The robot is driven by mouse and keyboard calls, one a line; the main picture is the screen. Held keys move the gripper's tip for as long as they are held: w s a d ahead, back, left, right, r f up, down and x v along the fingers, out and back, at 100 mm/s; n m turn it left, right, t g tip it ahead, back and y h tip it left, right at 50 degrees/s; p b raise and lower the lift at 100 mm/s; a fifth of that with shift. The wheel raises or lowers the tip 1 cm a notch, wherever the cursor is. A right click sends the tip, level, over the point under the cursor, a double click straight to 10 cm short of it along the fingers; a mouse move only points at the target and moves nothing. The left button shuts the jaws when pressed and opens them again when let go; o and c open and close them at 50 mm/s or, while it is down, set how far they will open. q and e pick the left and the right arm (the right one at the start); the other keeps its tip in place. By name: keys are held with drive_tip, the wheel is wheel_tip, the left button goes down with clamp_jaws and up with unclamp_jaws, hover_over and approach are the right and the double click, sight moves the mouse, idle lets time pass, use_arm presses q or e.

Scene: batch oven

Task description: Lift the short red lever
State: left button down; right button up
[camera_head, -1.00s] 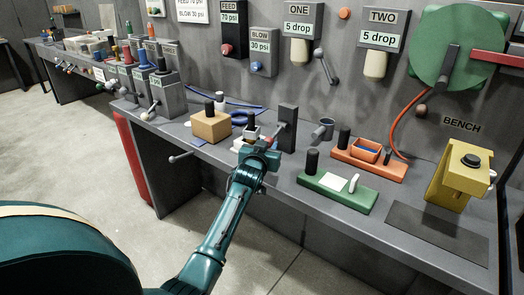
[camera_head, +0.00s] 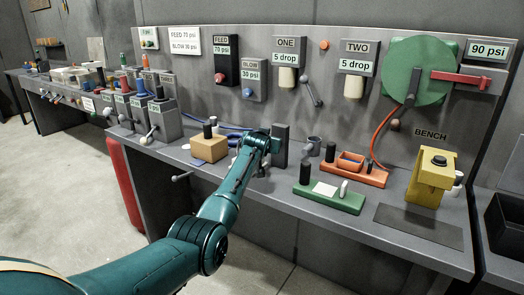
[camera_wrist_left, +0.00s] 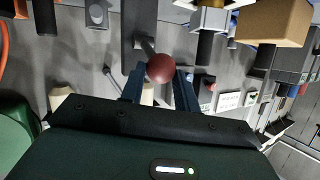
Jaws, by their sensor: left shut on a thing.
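The short lever ends in a red ball knob (camera_wrist_left: 160,68) on a grey stem that comes out of a dark upright block. In the head view this block (camera_head: 282,133) stands on the bench behind my left gripper. My left gripper (camera_head: 270,142) is beside the block, and its wrist hides the knob in that view. In the left wrist view the two fingers (camera_wrist_left: 160,84) sit on either side of the red knob and are shut on it. My right gripper is in neither view.
A tan block (camera_head: 209,149) stands left of my gripper.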

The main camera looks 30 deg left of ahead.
use_arm(q)
drive_tip(key=shift+w+r, duration=0.25)
drive_tip(key=shift+r, duration=0.25)
drive_tip(key=shift+w+r, duration=0.2)
drive_tip(key=shift+r, duration=0.3)
drive_tip(key=c, duration=1.5)
unclamp_jaws()
drive_tip(key=o, duration=0.5)
drive_tip(key=shift+d+f, duration=0.1)
drive_tip(key=shift+f, duration=0.1)
drive_tip(key=shift+c, duration=0.2)
drive_tip(key=shift+f, duration=0.1)
drive_tip(key=shift+s, duration=0.1)
